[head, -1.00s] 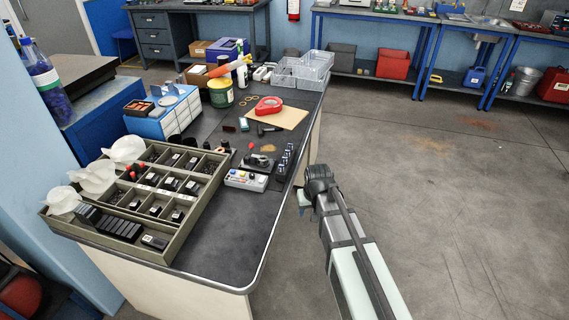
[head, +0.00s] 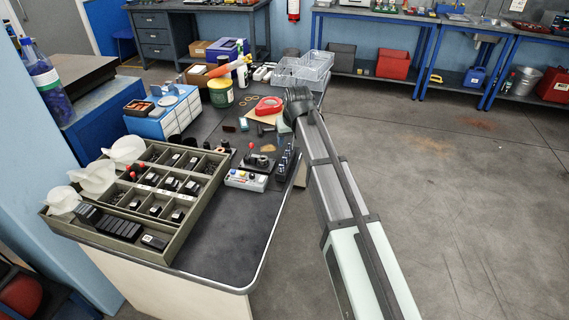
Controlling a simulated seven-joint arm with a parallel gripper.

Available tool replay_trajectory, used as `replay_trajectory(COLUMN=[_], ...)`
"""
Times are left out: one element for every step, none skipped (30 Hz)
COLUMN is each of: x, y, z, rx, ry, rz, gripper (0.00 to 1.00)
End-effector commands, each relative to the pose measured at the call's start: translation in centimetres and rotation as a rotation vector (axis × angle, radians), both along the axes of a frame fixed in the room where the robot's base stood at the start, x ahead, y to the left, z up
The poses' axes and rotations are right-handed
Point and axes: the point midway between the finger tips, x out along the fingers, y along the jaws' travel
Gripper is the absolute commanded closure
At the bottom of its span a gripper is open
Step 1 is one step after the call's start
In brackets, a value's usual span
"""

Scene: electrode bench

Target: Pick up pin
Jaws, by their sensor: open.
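I cannot single out a pin for certain. A row of small dark upright pieces with pale tops (head: 284,164) stands near the bench's right edge, partly close to my arm. Small black pieces also lie in the compartments of the grey-green tray (head: 180,246). My gripper (head: 283,126) hangs at the end of my arm, above the bench's right edge near the tan board (head: 252,117). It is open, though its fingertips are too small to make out. I see nothing held in it.
A red tape dispenser (head: 268,105), green tub (head: 221,93) and clear bins (head: 300,70) stand farther back. The bench's front right surface (head: 228,235) is clear.

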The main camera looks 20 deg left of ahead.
Motion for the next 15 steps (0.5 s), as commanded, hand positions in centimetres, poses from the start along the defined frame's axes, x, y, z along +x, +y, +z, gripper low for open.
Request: replay_trajectory(x=[0.3,0.5,0.7,0.9,1.1,1.3,1.5,1.6,1.8,1.9,2.0,2.2,2.3,2.3,2.4], y=[0.2,0.3,0.4,0.5,0.6,0.8,0.9,1.0,1.1,1.1,1.2,1.3,1.3,1.4,1.4], z=[-0.9,-1.3,-1.9,-2.4,-2.9,-3.5,-3.9,-4.3,-4.9,-5.3,-5.6,-5.9,-6.1,-6.3,-6.6], rx=[-0.002,-0.001,-0.001,-0.001,-0.002,-0.001,-0.001,-0.001,-0.001,-0.001,-0.001,0.0,0.0,0.0,0.0], ry=[0.003,0.002,0.001,0.002,0.003,0.002,0.001,0.001,0.002,0.002,0.001,0.0,0.0,0.0,0.0], rz=[0.0,0.0,0.0,0.0,0.0,0.0,0.0,0.0,0.0,0.0,0.0,0.0,0.0,0.0,0.0], gripper=[0.48,0.48,0.48,0.48,0.48,0.48,0.48,0.48,0.48,0.48,0.48,0.48,0.48,0.48,0.48])
